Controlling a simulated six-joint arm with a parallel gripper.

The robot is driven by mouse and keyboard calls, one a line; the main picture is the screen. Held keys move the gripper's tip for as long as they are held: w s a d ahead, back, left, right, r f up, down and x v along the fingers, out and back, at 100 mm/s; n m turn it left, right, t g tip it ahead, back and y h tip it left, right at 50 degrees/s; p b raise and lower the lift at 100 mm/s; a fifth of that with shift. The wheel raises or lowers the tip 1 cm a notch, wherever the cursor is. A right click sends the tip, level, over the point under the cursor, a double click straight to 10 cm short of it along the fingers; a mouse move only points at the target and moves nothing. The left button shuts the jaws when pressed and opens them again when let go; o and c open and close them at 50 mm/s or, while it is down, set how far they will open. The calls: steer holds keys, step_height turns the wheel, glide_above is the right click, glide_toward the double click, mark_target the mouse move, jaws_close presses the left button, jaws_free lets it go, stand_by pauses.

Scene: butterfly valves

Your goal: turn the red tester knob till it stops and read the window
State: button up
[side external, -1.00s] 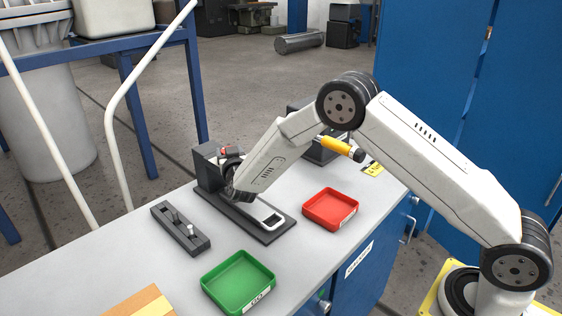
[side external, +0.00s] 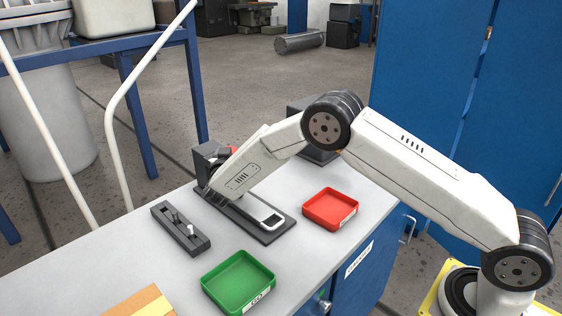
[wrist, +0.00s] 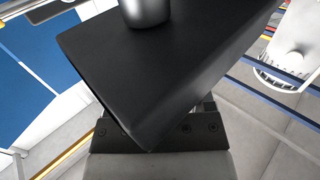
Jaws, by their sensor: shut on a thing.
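The tester is a dark grey upright block (side external: 208,150) on a flat dark base plate (side external: 289,224). A small red patch of the knob (side external: 232,149) shows beside the block; my wrist hides most of it. A white part with a dark window-like rectangle (side external: 271,219) lies at the near end of the base; no reading is legible. My gripper (side external: 210,176) is down at the block, shut on what appears to be the red knob, its fingertips mostly hidden. In the wrist view a large dark block (wrist: 165,65) with a silver cylinder (wrist: 146,10) fills the middle.
A dark rack with metal pegs (side external: 181,229) stands left of the tester. A green tray (side external: 239,282) and a red tray (side external: 330,208) sit on the grey bench. A dark box (side external: 316,151) stands behind my arm. Bare bench lies between the trays.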

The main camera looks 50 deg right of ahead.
steer(key=o, duration=1.2)
steer(key=shift+r, duration=0.1)
steer(key=shift+a, duration=0.1)
steer(key=shift+v, duration=3.8)
